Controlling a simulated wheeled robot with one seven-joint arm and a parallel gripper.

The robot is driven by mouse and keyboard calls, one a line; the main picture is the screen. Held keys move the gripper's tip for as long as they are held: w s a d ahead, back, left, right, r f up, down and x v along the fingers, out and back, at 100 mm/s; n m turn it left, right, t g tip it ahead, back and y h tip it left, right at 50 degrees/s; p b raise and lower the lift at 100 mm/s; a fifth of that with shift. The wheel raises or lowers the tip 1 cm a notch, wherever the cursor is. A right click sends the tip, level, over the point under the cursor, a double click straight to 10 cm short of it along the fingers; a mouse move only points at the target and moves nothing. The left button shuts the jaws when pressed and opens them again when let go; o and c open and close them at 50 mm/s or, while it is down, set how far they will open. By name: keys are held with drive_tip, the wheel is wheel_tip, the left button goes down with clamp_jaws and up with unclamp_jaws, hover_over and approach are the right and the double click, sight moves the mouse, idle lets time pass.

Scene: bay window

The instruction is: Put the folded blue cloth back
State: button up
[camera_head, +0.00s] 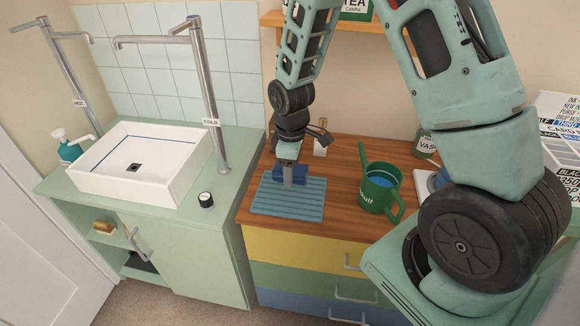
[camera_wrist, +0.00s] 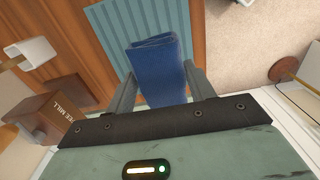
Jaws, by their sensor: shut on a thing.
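The folded blue cloth (camera_wrist: 158,70) is held between the two fingers of my gripper (camera_wrist: 155,85) in the wrist view. In the head view my gripper (camera_head: 289,182) points down with the blue cloth (camera_head: 286,173) in it, over a ribbed teal mat (camera_head: 305,208) on the wooden top. The mat also shows beyond the cloth in the wrist view (camera_wrist: 112,22). I cannot tell whether the cloth touches the mat; part of it is hidden by the fingers.
A green watering can (camera_head: 378,190) stands right of the mat. A wooden shelf (camera_head: 330,24) hangs above. A brown mill box (camera_wrist: 52,118) shows in the wrist view.

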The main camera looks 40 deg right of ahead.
sight(291, 200)
drive_tip(key=shift+f+b, duration=2.75)
drive_tip(key=shift+f, duration=1.5)
drive_tip(key=shift+f, duration=0.2)
drive_tip(key=o, duration=1.6)
wheel_tip(291, 200, up, 17)
drive_tip(key=shift+r+p, duration=0.2)
drive_tip(key=shift+p, duration=0.45)
drive_tip(key=s+a+r+p, duration=0.1)
drive_tip(key=s+a+r, duration=0.25)
drive_tip(key=a, duration=0.25)
drive_tip(key=s+a+r+p, duration=0.2)
drive_tip(key=s+a, duration=0.3)
drive_tip(key=a, duration=0.2)
drive_tip(key=s+a+r, duration=0.1)
drive_tip(key=s+a, duration=0.2)
drive_tip(key=s, duration=0.4)
drive_tip(key=s+a+r+m+p, duration=0.1)
drive_tip(key=s+a+r, duration=0.1)
drive_tip(key=s, duration=0.5)
drive_tip(key=shift+a+y+p, duration=0.3)
drive_tip(key=shift+a, duration=0.1)
